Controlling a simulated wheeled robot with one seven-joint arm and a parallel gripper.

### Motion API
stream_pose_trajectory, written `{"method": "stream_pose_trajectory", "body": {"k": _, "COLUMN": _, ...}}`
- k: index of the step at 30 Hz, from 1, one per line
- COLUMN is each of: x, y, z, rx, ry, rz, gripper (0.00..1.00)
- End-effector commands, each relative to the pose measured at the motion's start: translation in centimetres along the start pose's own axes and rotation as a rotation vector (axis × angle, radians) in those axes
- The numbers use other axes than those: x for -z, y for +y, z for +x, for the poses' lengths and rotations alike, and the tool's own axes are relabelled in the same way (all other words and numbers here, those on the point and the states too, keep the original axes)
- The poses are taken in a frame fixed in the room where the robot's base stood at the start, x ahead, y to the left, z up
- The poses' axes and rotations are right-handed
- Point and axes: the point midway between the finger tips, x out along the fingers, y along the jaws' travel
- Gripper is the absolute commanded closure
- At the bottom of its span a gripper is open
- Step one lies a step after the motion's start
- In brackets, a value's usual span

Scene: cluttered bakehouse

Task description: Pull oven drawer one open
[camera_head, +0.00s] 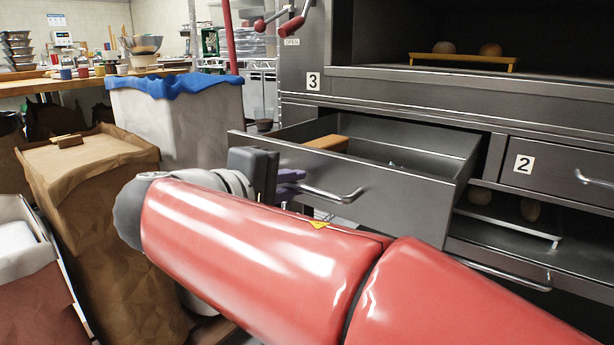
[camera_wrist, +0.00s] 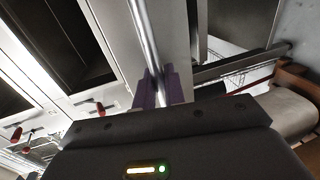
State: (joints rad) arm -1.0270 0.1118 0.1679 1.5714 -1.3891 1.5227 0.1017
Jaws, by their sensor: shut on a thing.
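An oven drawer (camera_head: 385,195) of grey metal stands pulled out from the oven front in the head view. No number label shows on it. Its bar handle (camera_head: 335,195) runs across its front, and its left end is hidden by my gripper (camera_head: 288,182). My gripper's purple fingers are shut on the handle. The wrist view shows the handle bar (camera_wrist: 143,35) running down between the fingers (camera_wrist: 156,88). Inside the drawer lie a wooden-looking piece (camera_head: 327,142) and a small pale item.
A closed drawer labelled 2 (camera_head: 570,170) is at right, above a shelf with round pieces (camera_head: 530,210). Label 3 (camera_head: 314,82) is on the oven above. A blue-rimmed bin (camera_head: 185,125) and brown paper sack (camera_head: 95,190) crowd the left side.

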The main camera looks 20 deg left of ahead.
Motion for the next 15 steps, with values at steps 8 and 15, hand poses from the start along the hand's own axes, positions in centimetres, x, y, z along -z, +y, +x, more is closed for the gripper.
{"method": "stream_pose_trajectory", "body": {"k": 8, "x": 0.0, "y": -0.3, "z": -1.3, "rx": 0.001, "ry": -0.003, "rz": -0.001, "gripper": 1.0}}
{"method": "stream_pose_trajectory", "body": {"k": 15, "x": 0.0, "y": -0.4, "z": -1.4, "rx": 0.001, "ry": -0.002, "rz": -0.001, "gripper": 1.0}}
